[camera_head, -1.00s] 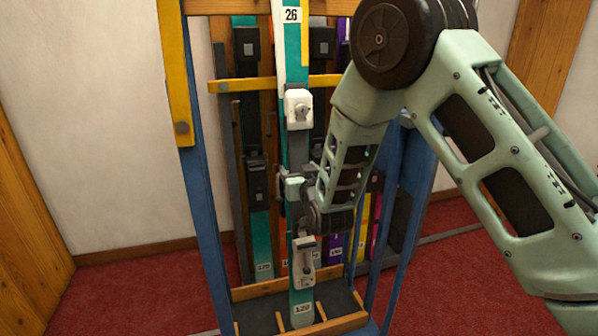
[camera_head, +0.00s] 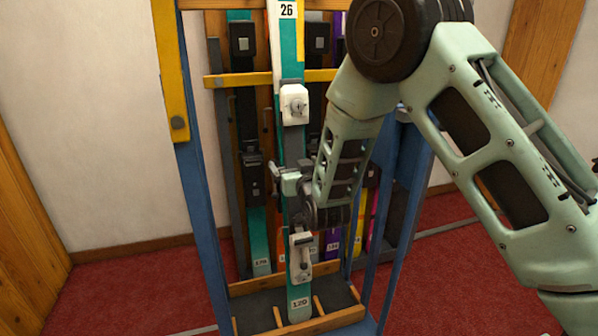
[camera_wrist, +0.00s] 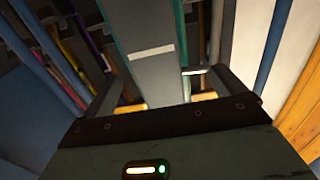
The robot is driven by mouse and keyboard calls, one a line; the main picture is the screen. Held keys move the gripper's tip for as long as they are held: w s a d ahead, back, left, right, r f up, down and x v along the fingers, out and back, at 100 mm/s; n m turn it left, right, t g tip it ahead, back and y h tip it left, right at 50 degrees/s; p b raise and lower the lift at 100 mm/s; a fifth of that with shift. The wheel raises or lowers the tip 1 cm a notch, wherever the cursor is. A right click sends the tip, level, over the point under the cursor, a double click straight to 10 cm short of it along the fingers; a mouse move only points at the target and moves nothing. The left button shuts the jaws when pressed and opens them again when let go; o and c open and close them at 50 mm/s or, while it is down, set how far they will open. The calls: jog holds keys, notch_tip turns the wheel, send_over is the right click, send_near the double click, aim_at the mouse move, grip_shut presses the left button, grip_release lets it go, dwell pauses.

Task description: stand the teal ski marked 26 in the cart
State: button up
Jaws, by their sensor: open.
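The teal and white ski marked 26 (camera_head: 288,50) stands nearly upright at the front of the blue-framed cart (camera_head: 196,190). Its label 26 is near the top of the picture, and its lower end, marked 120, is between wooden dividers on the cart's dark floor. It carries white binding parts. My gripper (camera_head: 294,182) is open at the ski's mid-height, between the two white binding parts, with its fingers beside the ski. In the wrist view the ski's grey face with teal edges (camera_wrist: 152,75) runs up just ahead of the gripper. Exact finger contact cannot be told.
Behind it, other skis stand in the cart's back row, including a teal one (camera_head: 259,240) at left and purple and yellow ones at right. A yellow crossbar (camera_head: 240,79) spans the cart. Blue posts flank both sides. Red carpet (camera_head: 120,290) is clear at left.

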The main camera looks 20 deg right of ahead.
jog(key=s+b, duration=0.2)
jog(key=s, duration=1.1)
dwell(1.5)
jog(key=shift+r, duration=0.15)
jog(key=s+p, duration=0.2)
jog(key=p, duration=0.2)
jog(key=shift+s+r, duration=0.1)
jog(key=shift+s, duration=0.1)
jog(key=s+p, duration=0.1)
jog(key=p, duration=0.4)
jog(key=shift+s+p, duration=0.25)
jog(key=shift+p, duration=0.1)
jog(key=shift+s+p, duration=0.25)
jog(key=shift+p, duration=0.2)
dwell(0.3)
